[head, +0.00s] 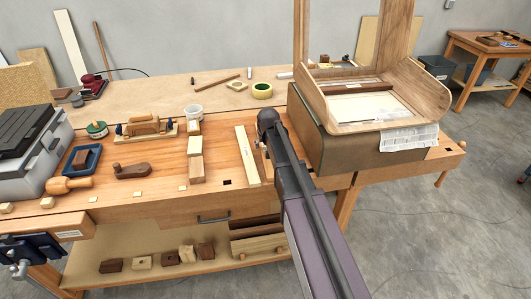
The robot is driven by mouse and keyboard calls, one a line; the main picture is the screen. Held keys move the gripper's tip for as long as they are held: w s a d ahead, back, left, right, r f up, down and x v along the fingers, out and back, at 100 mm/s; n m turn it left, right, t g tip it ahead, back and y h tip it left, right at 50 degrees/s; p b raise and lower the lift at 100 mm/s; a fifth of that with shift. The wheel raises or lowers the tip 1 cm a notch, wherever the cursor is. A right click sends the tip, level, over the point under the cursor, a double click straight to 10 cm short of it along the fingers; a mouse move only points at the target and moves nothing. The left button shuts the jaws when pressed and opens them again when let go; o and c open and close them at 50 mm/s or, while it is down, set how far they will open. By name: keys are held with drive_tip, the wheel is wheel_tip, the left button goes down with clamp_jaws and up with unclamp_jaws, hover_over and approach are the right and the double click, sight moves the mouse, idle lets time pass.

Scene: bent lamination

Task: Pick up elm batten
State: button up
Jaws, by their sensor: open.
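A long pale wooden strip (246,158) that looks like the elm batten lies flat on the workbench, running from back to front, just left of my arm. I cannot read any label on it to confirm the wood. My arm reaches up from the lower right, and its dark rounded end stands just right of the strip's far part. My gripper's fingers are not visible; the arm hides the area under its end. The strip lies clear on the bench top with nothing on it.
A large curved wooden form (322,120) stands close to the right of my arm. Bench top between the blocks and strip is free. A green tape roll (262,90) lies behind.

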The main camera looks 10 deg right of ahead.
sight(265, 147)
drive_tip(key=shift+w+f, duration=0.2)
drive_tip(key=shift+f, duration=0.25)
idle(0.3)
clamp_jaws()
drive_tip(key=shift+r, duration=0.15)
wheel_tip(265, 147, up, 10)
drive_tip(key=p, duration=0.9)
drive_tip(key=shift+p, duration=0.3)
drive_tip(key=shift+s, duration=0.1)
idle(0.8)
